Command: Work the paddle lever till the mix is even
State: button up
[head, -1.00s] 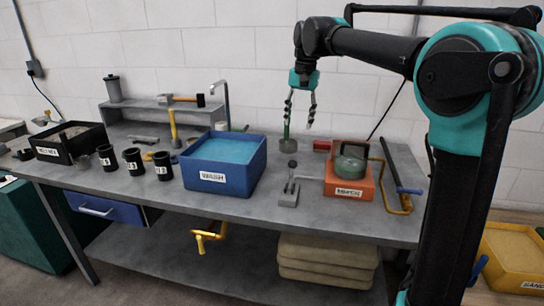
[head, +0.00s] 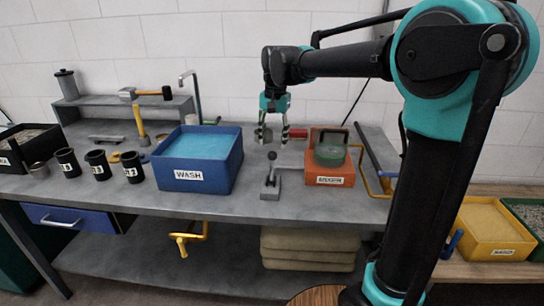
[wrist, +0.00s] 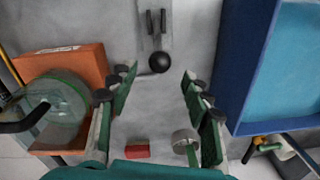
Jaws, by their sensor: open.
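A lever with a black ball knob (head: 272,156) stands on a small grey base (head: 270,187) at the bench's front, between the blue bin and an orange box. My gripper (head: 274,134) is open and empty, pointing down above and behind the knob in the head view. In the wrist view the knob (wrist: 159,62) shows between the open fingertips (wrist: 157,76), apart from both. The orange box (head: 329,180) holds a round green vessel (head: 330,152), also seen in the wrist view (wrist: 62,100). Its label is too blurred to read, and the mix inside is not visible.
The blue WASH bin (head: 189,180) stands left of the lever. A yellow bent handle (head: 385,185) is right of the orange box. A red block (wrist: 137,149) lies near the gripper. Black cups (head: 98,165) and a shelf (head: 130,108) are at left.

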aim_at(272, 154)
notch_tip(272, 154, down, 6)
jog(key=shift+a+f, duration=0.1)
jog(key=shift+f, duration=0.15)
grip_shut()
dwell(0.4)
